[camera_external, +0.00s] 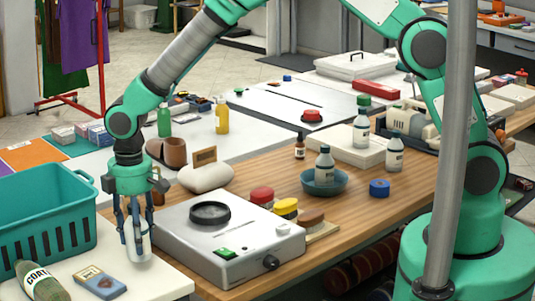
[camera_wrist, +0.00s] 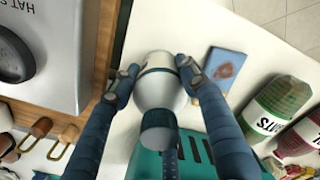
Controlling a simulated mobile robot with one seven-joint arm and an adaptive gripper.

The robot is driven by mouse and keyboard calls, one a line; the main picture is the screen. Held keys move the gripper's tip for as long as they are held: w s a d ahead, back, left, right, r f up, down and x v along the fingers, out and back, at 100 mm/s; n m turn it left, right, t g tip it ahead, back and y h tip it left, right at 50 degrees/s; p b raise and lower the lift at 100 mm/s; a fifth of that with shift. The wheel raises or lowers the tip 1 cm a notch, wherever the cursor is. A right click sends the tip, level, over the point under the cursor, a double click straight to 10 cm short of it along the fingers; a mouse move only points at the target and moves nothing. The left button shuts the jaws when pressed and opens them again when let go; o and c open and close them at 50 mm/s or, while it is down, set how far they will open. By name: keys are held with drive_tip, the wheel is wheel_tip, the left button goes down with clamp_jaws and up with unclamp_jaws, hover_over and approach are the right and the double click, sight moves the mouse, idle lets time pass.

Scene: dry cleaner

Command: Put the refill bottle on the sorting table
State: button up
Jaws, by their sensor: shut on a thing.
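My gripper (camera_external: 137,235) is shut on a pale bottle with a dark blue-green cap, apparently the refill bottle (camera_external: 142,243). The bottle lies between the fingers in the wrist view (camera_wrist: 158,92), with its cap toward the camera. My gripper points down over the white tabletop (camera_external: 165,285) at the front left, apparently the sorting table, between the basket and the grey machine. The bottle is upright and very near this top; I cannot tell whether its base touches. The fingers partly hide it in the outside view.
A teal basket (camera_external: 45,232) stands left of my gripper. A grey machine (camera_external: 225,240) stands close on the right. A blue packet (camera_external: 100,281) and a green COAT-labelled item (camera_external: 42,283) lie in front. Similar bottles stand farther right, one in a blue bowl (camera_external: 338,187).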

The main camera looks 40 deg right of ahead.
drive_tip(key=shift+f+b, duration=0.4)
drive_tip(key=shift+f, duration=1.3)
drive_tip(key=shift+f, duration=0.15)
drive_tip(key=o, duration=1.4)
wheel_tip(320, 180, up, 12)
drive_tip(key=shift+r+p, duration=0.15)
drive_tip(key=shift+p, duration=0.85)
